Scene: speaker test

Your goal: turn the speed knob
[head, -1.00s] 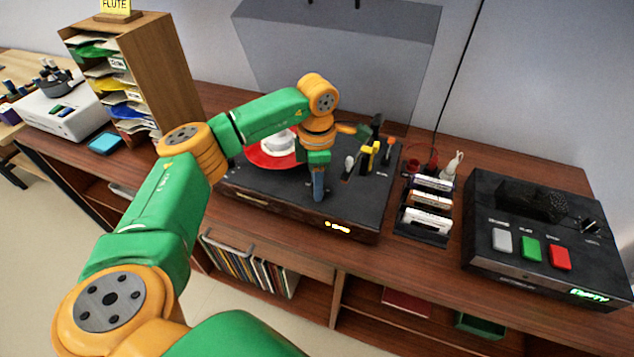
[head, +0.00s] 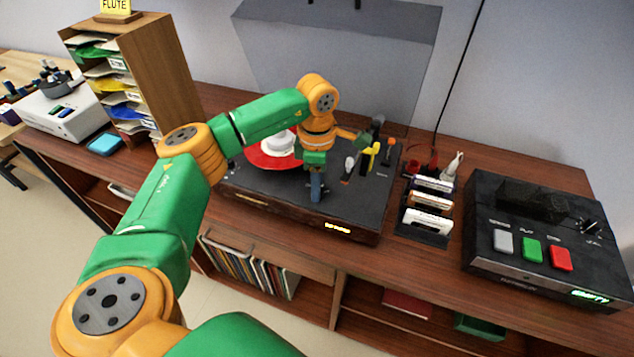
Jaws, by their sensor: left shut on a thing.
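The dark record player (head: 270,200) stands on the wooden counter, with a red record (head: 262,157) and white centre piece partly behind my arm. My left gripper (head: 317,190) points down at the front of the player's top, right of the record. It is shut on the speed knob, which its fingers hide from view. My right gripper is not in view.
Yellow, white and orange levers (head: 374,152) stand just right of my gripper. Right of the player are a cartridge rack (head: 425,225) and a black box (head: 510,270) with grey, green and red buttons. A grey lid (head: 330,50) stands behind.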

